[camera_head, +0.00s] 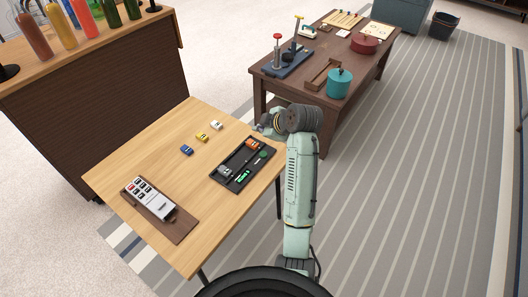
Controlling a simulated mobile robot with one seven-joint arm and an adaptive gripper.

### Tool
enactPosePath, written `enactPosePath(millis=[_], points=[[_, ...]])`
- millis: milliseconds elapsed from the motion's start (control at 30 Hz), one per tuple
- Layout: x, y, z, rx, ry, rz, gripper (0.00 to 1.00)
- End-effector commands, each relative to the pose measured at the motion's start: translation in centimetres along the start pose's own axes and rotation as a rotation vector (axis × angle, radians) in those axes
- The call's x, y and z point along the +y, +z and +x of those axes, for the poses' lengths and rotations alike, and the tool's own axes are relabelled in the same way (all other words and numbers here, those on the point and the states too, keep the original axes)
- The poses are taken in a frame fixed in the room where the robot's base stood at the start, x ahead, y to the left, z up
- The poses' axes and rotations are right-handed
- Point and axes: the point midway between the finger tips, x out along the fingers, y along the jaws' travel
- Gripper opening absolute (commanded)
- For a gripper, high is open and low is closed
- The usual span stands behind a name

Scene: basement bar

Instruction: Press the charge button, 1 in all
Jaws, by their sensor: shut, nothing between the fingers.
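A black tray-like unit (216,179) lies on the light wooden table. It holds an orange-red piece (253,145), a round green piece (262,155), a green bar (242,177) and a grey piece (225,171). No label is readable, so I cannot tell which part is the charge button. My gripper (260,127) is small in the camera_head view, shut and empty. It appears above the table's far right edge, just beyond the unit's far end. My arm's wrist hides part of it, and its height above the table is unclear.
Small white (216,125), yellow (201,137) and blue (187,149) blocks lie left of the unit. A grey keypad-like device (151,198) sits on a brown board. A dark brown table (310,93) with a teal pot (340,83) stands behind my arm.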

Motion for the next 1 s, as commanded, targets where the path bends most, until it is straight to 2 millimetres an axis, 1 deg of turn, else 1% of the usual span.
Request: enactPosePath(millis=[267, 467, 1000], points=[[-0.1, 0.0, 0.1, 0.0, 0.001, 0.0, 0.0], [-0.6, 0.5, 0.8, 0.0, 0.001, 0.001, 0.0], [-4.1, 4.0, 5.7, 0.0, 0.001, 0.0, 0.0]])
